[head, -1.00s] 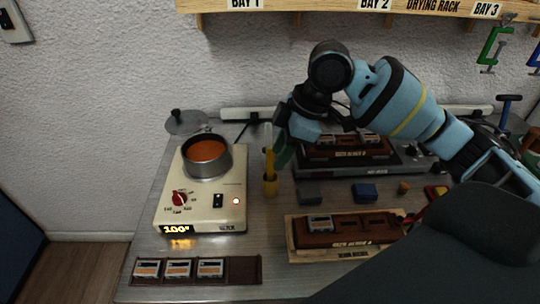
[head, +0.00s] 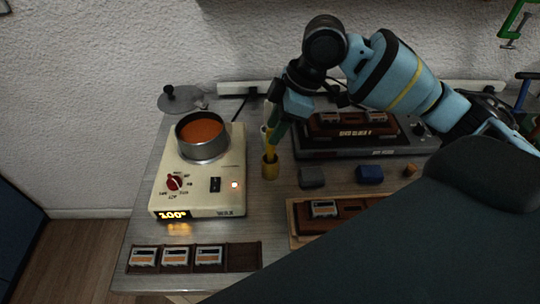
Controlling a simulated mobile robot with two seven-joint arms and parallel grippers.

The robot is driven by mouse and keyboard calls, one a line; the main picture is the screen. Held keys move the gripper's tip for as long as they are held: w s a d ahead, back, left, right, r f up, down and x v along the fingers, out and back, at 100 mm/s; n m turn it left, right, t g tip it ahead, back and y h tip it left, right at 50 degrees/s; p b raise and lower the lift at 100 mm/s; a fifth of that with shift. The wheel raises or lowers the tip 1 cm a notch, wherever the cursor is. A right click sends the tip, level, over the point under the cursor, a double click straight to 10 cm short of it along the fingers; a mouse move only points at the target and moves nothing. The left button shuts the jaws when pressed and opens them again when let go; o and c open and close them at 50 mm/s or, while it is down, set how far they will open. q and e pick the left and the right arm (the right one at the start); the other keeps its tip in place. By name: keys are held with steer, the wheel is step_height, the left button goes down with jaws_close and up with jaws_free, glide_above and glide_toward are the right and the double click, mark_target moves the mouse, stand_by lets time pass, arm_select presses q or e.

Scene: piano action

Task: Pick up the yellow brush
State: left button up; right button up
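The yellow brush (head: 270,147) stands upright in a small yellow holder (head: 270,168) on the bench, just right of the hot plate. Its pale upper end shows beside my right gripper's fingers. My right gripper (head: 275,126) points down at the brush's upper part, close against it or overlapping it in the view. I cannot tell whether the fingers touch the brush or how far apart they are. My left gripper is not in view.
A hot plate (head: 158,190) bears a pot (head: 201,148) of orange-brown liquid and reads 100°. A tray (head: 245,256) with small blocks lies in front. A dark device (head: 400,145) stands behind right. Grey (head: 312,178) and blue (head: 369,174) blocks sit right of the holder.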

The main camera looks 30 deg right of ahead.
mark_target(270, 155)
steer(key=x, duration=0.4)
steer(key=shift+s+d+f, duration=0.2)
steer(key=shift+d+f, duration=0.05)
steer(key=shift+d, duration=0.05)
steer(key=shift+w+a+f, duration=0.15)
steer(key=shift+a+f, duration=0.05)
steer(key=shift+f, duration=0.2)
jaws_close()
